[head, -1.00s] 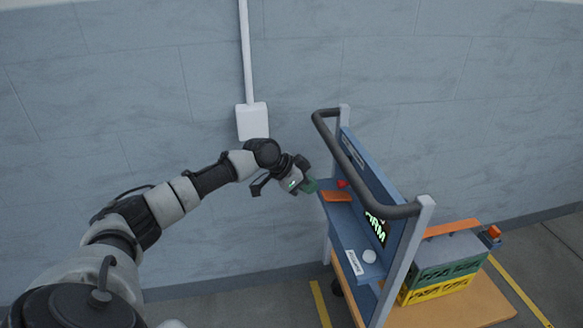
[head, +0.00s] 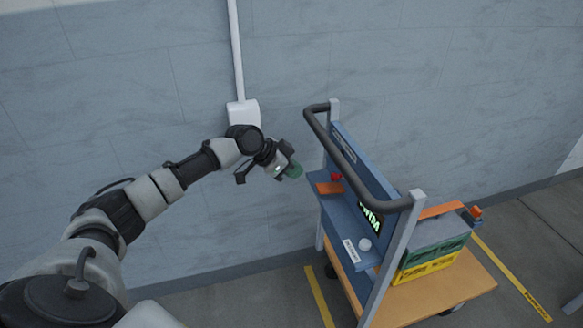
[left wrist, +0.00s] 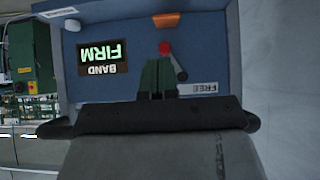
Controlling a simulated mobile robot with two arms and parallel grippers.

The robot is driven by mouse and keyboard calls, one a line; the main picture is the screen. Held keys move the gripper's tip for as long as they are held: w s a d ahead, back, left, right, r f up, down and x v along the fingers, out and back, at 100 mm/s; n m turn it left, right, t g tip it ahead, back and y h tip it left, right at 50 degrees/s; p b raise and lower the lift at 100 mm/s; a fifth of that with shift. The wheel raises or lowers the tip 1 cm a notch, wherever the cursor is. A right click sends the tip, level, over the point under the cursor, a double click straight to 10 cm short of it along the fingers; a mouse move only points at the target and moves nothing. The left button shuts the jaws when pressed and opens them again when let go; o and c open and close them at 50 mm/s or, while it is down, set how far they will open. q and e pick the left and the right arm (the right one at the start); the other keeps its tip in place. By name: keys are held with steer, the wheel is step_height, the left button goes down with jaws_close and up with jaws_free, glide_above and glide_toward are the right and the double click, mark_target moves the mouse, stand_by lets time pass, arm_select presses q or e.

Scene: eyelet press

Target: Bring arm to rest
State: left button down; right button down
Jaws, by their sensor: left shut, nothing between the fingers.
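My left arm comes in from the left in the head view, with its left gripper (head: 293,170) held in the air left of the cart (head: 400,206). The green fingers are together and empty. In the left wrist view the left gripper (left wrist: 158,78) shows in front of the cart's blue panel (left wrist: 105,38). The panel carries a lit display (left wrist: 102,58) reading "BAND FIRM", a red knob (left wrist: 165,47) and a "FREE" label (left wrist: 197,88). The gripper stands apart from the cart in the head view. My right gripper is not in view.
The cart has a dark handlebar (head: 352,165) and a wooden deck (head: 440,300) bearing a green and yellow crate (head: 432,262). A grey wall (head: 130,80) with a white box (head: 243,113) is behind my arm. Yellow lines mark the floor.

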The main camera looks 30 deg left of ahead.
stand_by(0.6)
arm_select(q)
step_height(320, 180, down, 12)
steer(key=s+a+n+y+p, duration=0.1)
steer(key=n+y+p, duration=0.1)
steer(key=n, duration=0.1)
steer(key=s+f+n+g+y+p, duration=0.1)
steer(key=s+f+y, duration=0.1)
steer(key=s+f, duration=0.75)
steer(key=s+f+n+g+y+p, duration=0.15)
steer(key=s+f, duration=0.45)
steer(key=f, duration=0.6)
steer(key=s+d+f+g+p, duration=0.1)
steer(key=s+d+f, duration=0.3)
steer(key=s, duration=0.8)
steer(key=s+d+f+g+p, duration=0.1)
steer(key=s+d+f, duration=0.3)
steer(key=s, duration=0.8)
steer(key=s+d+f+g+p, duration=0.1)
steer(key=s+d+f, duration=0.3)
steer(key=s, duration=0.8)
steer(key=shift+f, duration=0.4)
steer(key=shift+w+y, duration=0.15)
steer(key=shift+y, duration=0.1)
